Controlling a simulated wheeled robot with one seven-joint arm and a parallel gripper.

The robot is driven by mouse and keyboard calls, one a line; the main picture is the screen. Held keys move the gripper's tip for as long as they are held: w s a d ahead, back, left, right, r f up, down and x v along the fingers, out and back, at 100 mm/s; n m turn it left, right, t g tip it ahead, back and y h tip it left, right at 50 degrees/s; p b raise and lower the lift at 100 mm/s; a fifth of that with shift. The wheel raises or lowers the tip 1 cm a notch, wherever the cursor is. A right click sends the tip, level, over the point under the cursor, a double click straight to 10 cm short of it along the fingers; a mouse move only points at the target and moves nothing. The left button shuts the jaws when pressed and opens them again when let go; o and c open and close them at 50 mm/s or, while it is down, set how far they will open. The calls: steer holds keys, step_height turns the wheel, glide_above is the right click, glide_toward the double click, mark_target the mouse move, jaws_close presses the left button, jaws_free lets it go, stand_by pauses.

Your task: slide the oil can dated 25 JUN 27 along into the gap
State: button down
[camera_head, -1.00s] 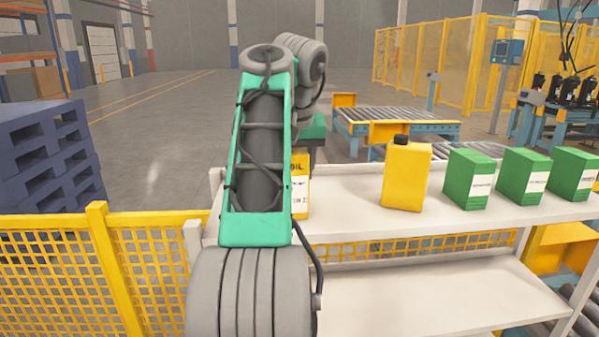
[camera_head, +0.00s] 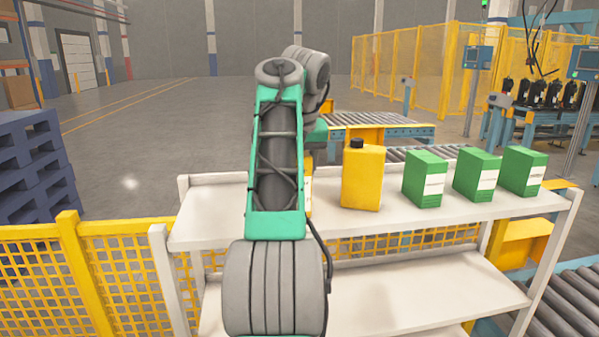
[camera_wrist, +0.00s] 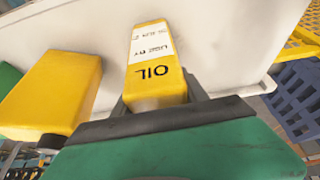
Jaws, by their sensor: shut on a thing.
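My gripper (camera_wrist: 157,98) is shut on a yellow oil can (camera_wrist: 157,80). In the head view my arm hides my gripper and nearly all of this can, leaving only a sliver at the arm's right edge. A second yellow can (camera_head: 362,180) with a black cap stands upright on the white shelf (camera_head: 440,218), right of the held can. It also shows in the wrist view (camera_wrist: 50,95), at left, a narrow space apart from the held can.
Green boxes (camera_head: 424,180) (camera_head: 477,176) (camera_head: 523,173) with white labels stand in a row right of the second can. The shelf's left end (camera_head: 205,228) is bare. A yellow mesh fence (camera_head: 125,260) stands at left, with blue pallets (camera_head: 32,165) behind it.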

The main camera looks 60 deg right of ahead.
steer(key=c, duration=0.5)
jaws_free()
steer(key=shift+w+a, duration=0.1)
steer(key=shift+w, duration=0.05)
steer(key=p+v, duration=0.3)
steer(key=v, duration=0.4)
steer(key=shift+a+r, duration=0.15)
steer(key=shift+r, duration=0.2)
